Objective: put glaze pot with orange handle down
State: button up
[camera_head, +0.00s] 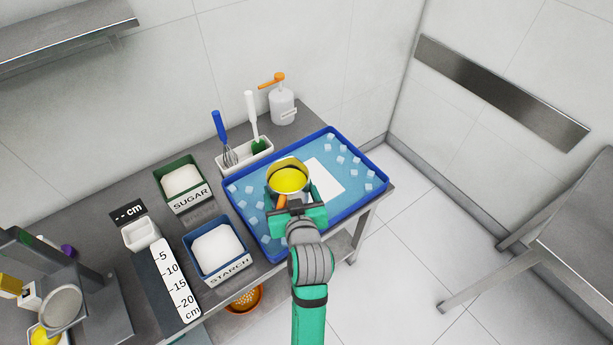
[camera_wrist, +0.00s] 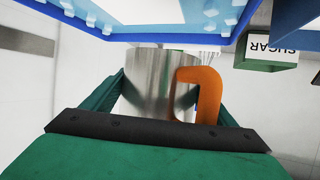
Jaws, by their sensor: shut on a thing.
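The glaze pot (camera_head: 291,180) is a metal pot with yellow glaze inside, and it is held over the blue tray (camera_head: 375,190). Its metal side (camera_wrist: 150,75) and orange handle (camera_wrist: 208,92) fill the middle of the wrist view. My gripper (camera_head: 290,205) is shut on the pot, with a green finger on each side of it. The tray has a white rectangle (camera_head: 325,180) in its middle and several small pale cubes around it. The pot is left of most of the white rectangle in the head view.
The sugar bin (camera_head: 203,198) and starch bin (camera_head: 245,268) stand left of the tray. A holder (camera_head: 248,158) with a whisk and brush and a white pump bottle (camera_head: 283,106) stand behind. The tray's right side has free room between cubes.

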aim_at(302, 180)
jog(key=w+d+f, duration=0.1)
jog(key=w, duration=0.1)
jog(key=w+f, duration=0.1)
jog(key=w, duration=0.2)
jog(key=w+d+f, duration=0.1)
jog(key=w, duration=0.1)
jog(key=shift+w+d+f, duration=0.15)
jog(key=shift+w+d, duration=0.15)
jog(key=w+f, duration=0.2)
jog(key=w+d+f, duration=0.1)
jog(key=w+f, duration=0.1)
jog(key=shift+d+f, duration=0.15)
jog(key=shift+f, duration=0.15)
jog(key=shift+w+d+f, duration=0.25)
jog(key=shift+w+f, duration=0.3)
jog(key=shift+f, duration=1.7)
jog(key=shift+f, duration=0.1)
jog(key=o, duration=1.7)
jog(key=shift+s+f, duration=0.1)
jog(key=shift+f, duration=0.05)
jog(key=shift+c, duration=0.2)
jog(key=v, duration=1.2)
